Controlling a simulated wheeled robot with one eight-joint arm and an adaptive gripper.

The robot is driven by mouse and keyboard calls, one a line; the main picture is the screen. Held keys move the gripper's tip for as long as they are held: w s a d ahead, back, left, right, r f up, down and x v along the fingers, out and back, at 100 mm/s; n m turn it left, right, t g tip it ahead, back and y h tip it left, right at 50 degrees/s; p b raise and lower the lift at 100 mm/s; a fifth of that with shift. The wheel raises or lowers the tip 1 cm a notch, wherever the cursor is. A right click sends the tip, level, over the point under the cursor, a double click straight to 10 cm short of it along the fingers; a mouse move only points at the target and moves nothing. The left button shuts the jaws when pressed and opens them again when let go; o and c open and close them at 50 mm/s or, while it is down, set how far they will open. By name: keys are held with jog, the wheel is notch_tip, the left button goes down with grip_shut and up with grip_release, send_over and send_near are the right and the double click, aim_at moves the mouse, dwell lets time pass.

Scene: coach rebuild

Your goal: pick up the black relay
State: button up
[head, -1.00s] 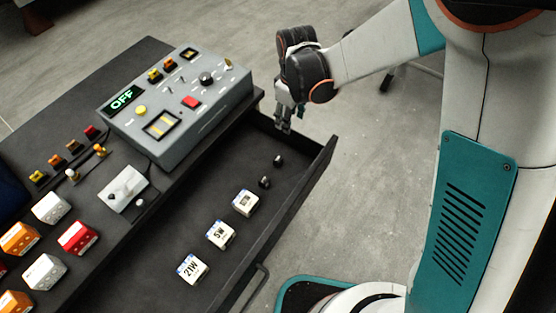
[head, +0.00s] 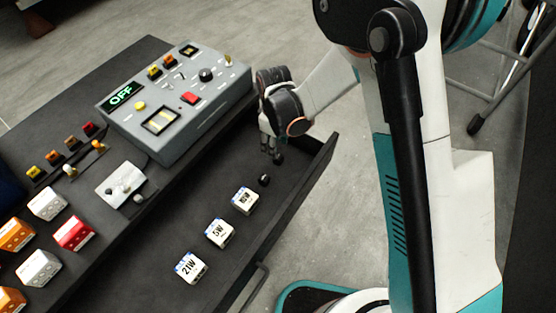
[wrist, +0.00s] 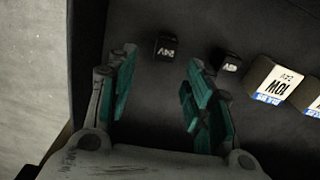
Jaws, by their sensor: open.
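The far one (head: 278,158) is close by my gripper (head: 270,151) in the head view. In the wrist view this relay (wrist: 167,47) has white lettering and sits beyond the gap between the fingers. My gripper, with teal-padded fingers (wrist: 159,85), is open and empty above the drawer floor, pointing down. I cannot tell which relay the task names.
Several white boxes, such as the 10W box (head: 244,201), the 5W box (head: 219,233) and the 21W box (head: 190,267), line the drawer (head: 285,211). A grey control box (head: 190,130) reading OFF stands on the bench beside my gripper. The drawer wall borders the right.

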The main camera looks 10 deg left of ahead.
aim_at(278, 159)
jog(key=f, duration=0.1)
jog(key=f+b, duration=0.1)
jog(key=f, duration=0.1)
jog(key=f+b, duration=0.1)
jog(key=f, duration=0.1)
jog(key=shift+s+d, duration=0.2)
jog(key=shift+s, duration=0.05)
jog(key=shift+r, duration=0.1)
jog(key=c, duration=1)
